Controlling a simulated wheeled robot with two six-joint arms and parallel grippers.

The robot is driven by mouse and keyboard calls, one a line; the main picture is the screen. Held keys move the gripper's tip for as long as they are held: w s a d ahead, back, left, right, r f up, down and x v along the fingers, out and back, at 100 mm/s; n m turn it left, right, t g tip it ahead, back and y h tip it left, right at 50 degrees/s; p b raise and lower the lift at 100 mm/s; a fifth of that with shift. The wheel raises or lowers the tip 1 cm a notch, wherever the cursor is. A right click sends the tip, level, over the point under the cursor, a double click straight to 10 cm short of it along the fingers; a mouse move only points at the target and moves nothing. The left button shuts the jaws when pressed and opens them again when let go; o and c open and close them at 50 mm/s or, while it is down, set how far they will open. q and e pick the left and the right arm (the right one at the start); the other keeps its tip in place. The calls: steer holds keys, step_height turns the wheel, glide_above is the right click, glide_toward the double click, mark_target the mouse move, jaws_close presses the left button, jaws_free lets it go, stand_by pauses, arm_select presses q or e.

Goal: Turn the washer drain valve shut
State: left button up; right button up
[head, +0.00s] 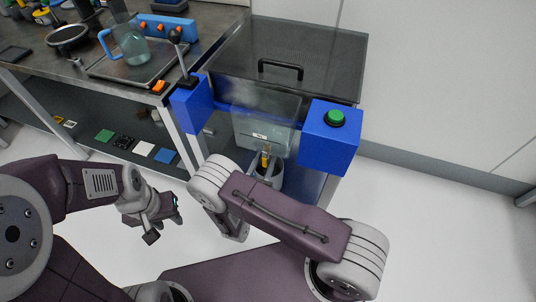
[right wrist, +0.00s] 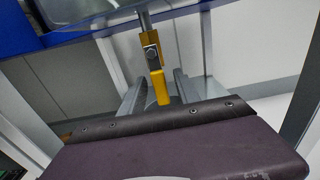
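The washer (head: 305,62) has a dark see-through lid and stands in the middle of the head view. Its drain valve has a yellow handle (right wrist: 161,87) under a metal pipe (right wrist: 145,22). The handle hangs down, roughly in line with the pipe. It also shows small in the head view (head: 265,159). My right gripper (right wrist: 157,88) appears open, its two grey fingers on either side of the handle's lower end. I cannot tell whether they touch it. My right arm partly hides this area in the head view. My left gripper (head: 165,225) is open and empty, low at the left.
Blue boxes sit on the washer's front corners, one with a green button (head: 336,118), one with a black lever (head: 177,42). A workbench (head: 215,22) at the left holds a tray, a jug and a pan. Washer frame legs (right wrist: 18,120) flank the valve. The floor at right is clear.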

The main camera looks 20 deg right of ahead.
steer(key=x, duration=0.3)
steer(key=shift+c, duration=0.4)
jaws_close()
stand_by(1.1)
